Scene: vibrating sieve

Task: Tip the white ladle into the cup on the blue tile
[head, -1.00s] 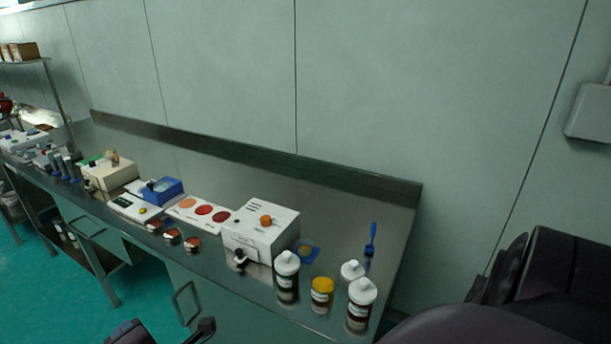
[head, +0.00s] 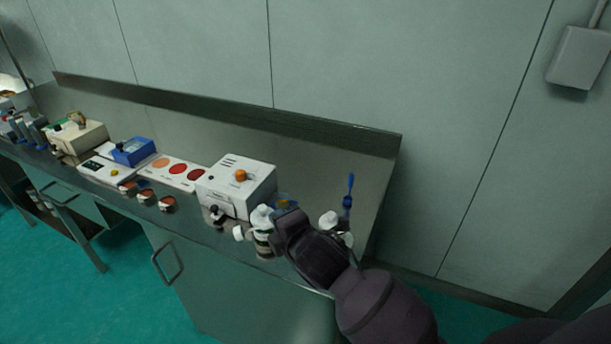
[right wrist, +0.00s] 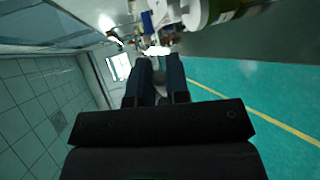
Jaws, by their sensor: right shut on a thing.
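My right gripper (head: 278,238) reaches in from the right over the bench's front edge. It is shut on the white ladle, whose white end (head: 239,233) shows left of a white-capped bottle. In the right wrist view, a white part of the ladle (right wrist: 157,50) shows just beyond the fingertips (right wrist: 158,72); its handle is mostly hidden. The blue tile (head: 292,204) lies behind the bottle, right of the white machine, partly hidden by my gripper. An amber-looking cup (head: 281,201) on it is barely visible. The ladle is in front of and left of the tile. My left gripper is out of view.
The white machine (head: 236,186) with an orange knob stands close to the ladle. A white-capped bottle (head: 263,240) stands between ladle and tile; another white cap (head: 328,220) is behind my arm. A blue upright tool (head: 349,197) is at right. Small red-filled cups (head: 167,204) sit left.

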